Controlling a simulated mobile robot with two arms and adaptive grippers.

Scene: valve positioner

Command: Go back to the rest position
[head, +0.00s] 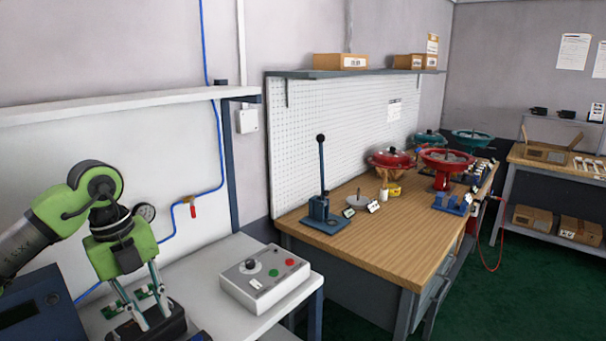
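My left gripper (153,315), green with grey fingers, points down over the white bench at the lower left. Its fingers are apart, with the tips down at a black block-like part (176,326) near the bottom edge of the head view. Whether the fingers touch this part or only stand around it cannot be told. My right gripper is not in view.
A control box (265,278) with a black knob and red and green buttons sits right of my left gripper. Small green boards (113,309) lie beside the fingers. A dark blue box (40,312) stands at left. A wooden bench (400,250) holds a lever press (322,205) and red bowls.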

